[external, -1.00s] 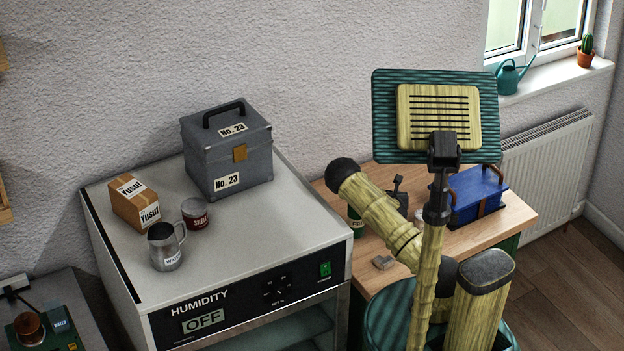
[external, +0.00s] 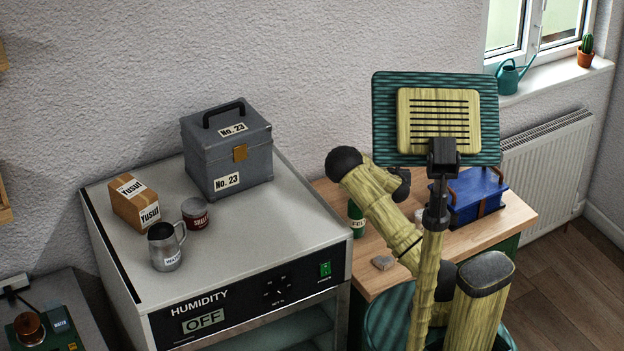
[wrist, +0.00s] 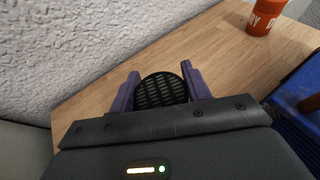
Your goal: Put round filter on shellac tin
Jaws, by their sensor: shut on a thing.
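My gripper (wrist: 160,88) shows in the wrist view with its two purple fingers shut on the round filter (wrist: 161,90), a dark disc with a grid of slots. It is over the wooden table. In the external view my arm hides most of the gripper, and I cannot make out the filter there. The shellac tin (external: 195,214), a small grey tin with a dark red label, stands on top of the humidity cabinet (external: 240,255), left of my arm.
A metal mug (external: 166,248) and a cardboard box (external: 134,203) stand close to the tin. A grey case (external: 228,150) stands behind it. On the wooden table are a green bottle (external: 357,222), a blue box (external: 478,200) and an orange container (wrist: 266,15). The cabinet top's right part is clear.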

